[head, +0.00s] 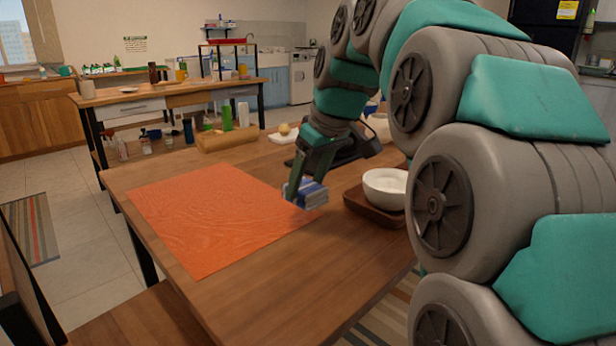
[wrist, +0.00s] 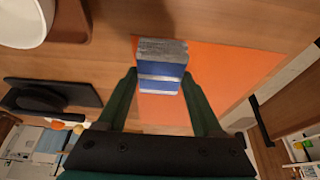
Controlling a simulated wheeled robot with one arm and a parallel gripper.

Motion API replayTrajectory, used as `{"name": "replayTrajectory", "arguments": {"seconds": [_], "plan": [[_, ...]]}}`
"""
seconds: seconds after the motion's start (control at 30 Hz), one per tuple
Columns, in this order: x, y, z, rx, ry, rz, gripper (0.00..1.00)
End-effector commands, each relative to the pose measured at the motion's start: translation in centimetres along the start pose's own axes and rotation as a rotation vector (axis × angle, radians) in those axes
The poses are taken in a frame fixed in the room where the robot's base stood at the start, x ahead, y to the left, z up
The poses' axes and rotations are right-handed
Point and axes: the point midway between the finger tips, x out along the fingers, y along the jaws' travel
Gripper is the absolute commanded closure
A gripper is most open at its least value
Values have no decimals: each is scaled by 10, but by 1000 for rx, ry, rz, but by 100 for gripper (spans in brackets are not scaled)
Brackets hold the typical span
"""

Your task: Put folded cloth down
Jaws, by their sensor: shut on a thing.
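My gripper (head: 310,178) is shut on the folded cloth (head: 311,194), a small blue and grey-white block. In the wrist view the cloth (wrist: 161,66) sits between the two green fingers (wrist: 160,88). In the head view it is over the right corner of the orange mat (head: 205,220). The mat lies flat on the wooden table (head: 270,290) and also shows in the wrist view (wrist: 225,75). I cannot tell whether the cloth touches the table or hangs just above it.
A white bowl (head: 385,186) sits on a brown tray (head: 360,204) just right of the cloth. A wooden crate (head: 228,139) with green bottles (head: 227,117) and a white board (head: 281,136) with a round item stand at the back. Most of the mat is bare.

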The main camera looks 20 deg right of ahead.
Motion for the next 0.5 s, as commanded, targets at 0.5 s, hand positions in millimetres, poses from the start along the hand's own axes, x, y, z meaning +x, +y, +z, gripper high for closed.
{"name": "replayTrajectory", "arguments": {"seconds": [0.5], "plan": [[34, 73, -54, 3, -2, -1, 94]]}}
